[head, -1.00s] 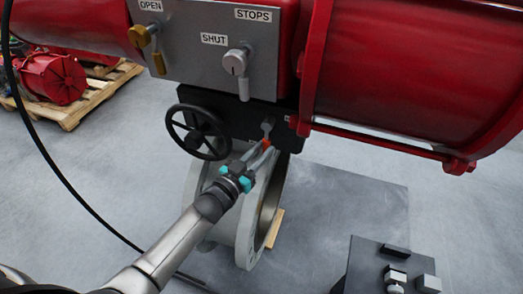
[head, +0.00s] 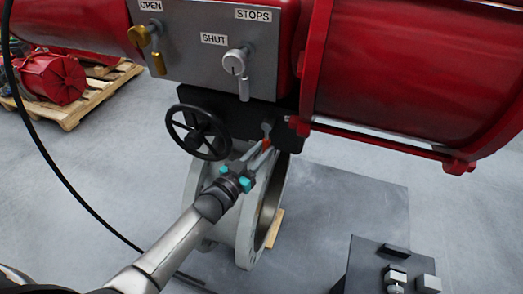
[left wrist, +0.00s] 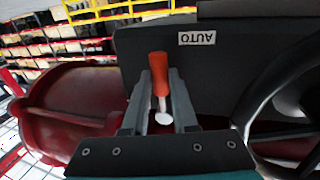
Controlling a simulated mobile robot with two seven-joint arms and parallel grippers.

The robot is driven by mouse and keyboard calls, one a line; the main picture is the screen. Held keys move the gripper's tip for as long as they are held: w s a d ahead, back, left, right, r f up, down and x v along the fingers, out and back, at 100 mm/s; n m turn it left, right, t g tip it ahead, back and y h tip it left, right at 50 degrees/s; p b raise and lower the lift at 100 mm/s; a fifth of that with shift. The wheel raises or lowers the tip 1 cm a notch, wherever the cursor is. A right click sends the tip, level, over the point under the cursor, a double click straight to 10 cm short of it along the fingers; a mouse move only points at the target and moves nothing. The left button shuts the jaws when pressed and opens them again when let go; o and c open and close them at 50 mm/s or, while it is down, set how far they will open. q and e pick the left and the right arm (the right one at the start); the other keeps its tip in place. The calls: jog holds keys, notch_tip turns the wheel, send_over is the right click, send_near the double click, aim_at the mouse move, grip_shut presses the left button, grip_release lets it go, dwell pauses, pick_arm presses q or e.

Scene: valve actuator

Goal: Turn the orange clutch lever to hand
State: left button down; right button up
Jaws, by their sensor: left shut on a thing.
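The orange clutch lever (head: 267,142) is on the black housing below the grey panel, partly hidden by my left gripper (head: 261,152). In the left wrist view the lever's orange grip (left wrist: 158,72) lies between my gripper's two fingers (left wrist: 159,92), which are shut on it. A pale rounded end (left wrist: 163,118) shows nearer the palm. My right gripper is out of view.
A black handwheel (head: 198,132) is just left of my left gripper. A grey pipe flange (head: 246,232) stands below. Red cylinders (head: 405,75) and a grey panel (head: 205,45) with valve knobs are above. A dark box (head: 385,270) stands at lower right.

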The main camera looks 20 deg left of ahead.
pick_arm(q)
jog(key=shift+d, duration=0.15)
jog(key=d+n, duration=0.1)
jog(key=n, duration=0.1)
jog(key=shift+d+n+t+b, duration=0.2)
jog(key=shift+n+t+b, duration=0.1)
jog(key=shift+n+b, duration=0.1)
jog(key=d+n, duration=0.1)
jog(key=n+t, duration=0.1)
jog(key=shift+d+r+n, duration=0.2)
jog(key=shift+d+n, duration=0.15)
jog(key=shift+n, duration=0.05)
jog(key=d+n, duration=0.1)
jog(key=n, duration=0.1)
jog(key=r+n, duration=0.1)
jog(key=n, duration=0.1)
jog(key=shift+s+d+r+t+y+b, duration=0.1)
jog(key=shift+d+t+y+b, duration=0.2)
jog(key=shift+d+y, duration=0.1)
jog(key=shift+d+r+n+t+y, duration=0.3)
jog(key=shift+d+r+n, duration=0.1)
jog(key=shift+n, duration=0.55)
jog(key=shift+d+r+n+t+y, duration=0.25)
jog(key=shift+r+n+y, duration=0.1)
jog(key=shift+n, duration=0.6)
jog(key=c, duration=0.7)
grip_release()
jog(key=shift+s, duration=0.15)
